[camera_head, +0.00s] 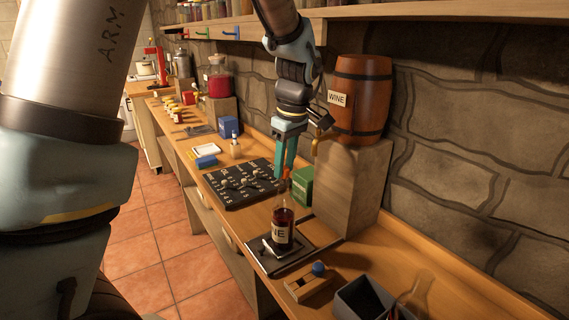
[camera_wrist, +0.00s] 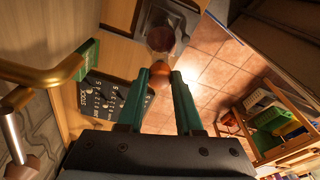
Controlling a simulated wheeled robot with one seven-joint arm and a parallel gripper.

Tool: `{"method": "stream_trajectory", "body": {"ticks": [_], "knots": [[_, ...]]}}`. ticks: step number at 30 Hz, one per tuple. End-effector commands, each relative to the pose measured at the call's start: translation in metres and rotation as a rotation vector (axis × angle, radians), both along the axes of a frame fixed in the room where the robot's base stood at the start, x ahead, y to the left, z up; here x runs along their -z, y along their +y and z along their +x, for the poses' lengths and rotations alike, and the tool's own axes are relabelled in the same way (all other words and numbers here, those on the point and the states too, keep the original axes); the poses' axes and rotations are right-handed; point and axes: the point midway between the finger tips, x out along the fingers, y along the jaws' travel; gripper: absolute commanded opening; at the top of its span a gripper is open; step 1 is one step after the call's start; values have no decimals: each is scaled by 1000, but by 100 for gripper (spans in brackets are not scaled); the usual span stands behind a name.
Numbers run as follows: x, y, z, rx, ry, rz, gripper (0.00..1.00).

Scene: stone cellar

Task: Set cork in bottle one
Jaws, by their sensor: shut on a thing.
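My gripper (camera_head: 285,174) points down above the counter, its teal fingers shut on a small brown cork (camera_head: 286,173). In the wrist view the cork (camera_wrist: 159,75) sits between the fingertips of my gripper (camera_wrist: 164,76). A dark red bottle (camera_head: 282,227) stands upright on a black plate (camera_head: 270,262). Only "NE" can be read on its pale label. The cork is above the bottle and apart from it in the head view. In the wrist view the bottle (camera_wrist: 165,38) lies just beyond the cork; its mouth is hard to make out.
A green box (camera_head: 302,186) stands close to the right of my fingers. Behind it a wine barrel (camera_head: 360,98) with a brass tap rests on a block (camera_head: 345,185). A dark lettered board (camera_head: 240,184) lies left. A dark bin (camera_head: 362,298) and blue-knobbed wooden piece (camera_head: 308,285) are nearer.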

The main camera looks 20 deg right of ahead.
Motion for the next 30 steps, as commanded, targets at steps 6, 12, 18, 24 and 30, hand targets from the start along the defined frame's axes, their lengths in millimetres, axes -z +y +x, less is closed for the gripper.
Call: {"method": "stream_trajectory", "body": {"ticks": [6,12,18,24,30], "knots": [[0,0,0,0,0,0,41],[0,0,0,0,0,0,64],[0,0,0,0,0,0,69],[-5,-1,0,0,-2,-2,69],[-36,-4,-4,1,-4,-6,69]]}}
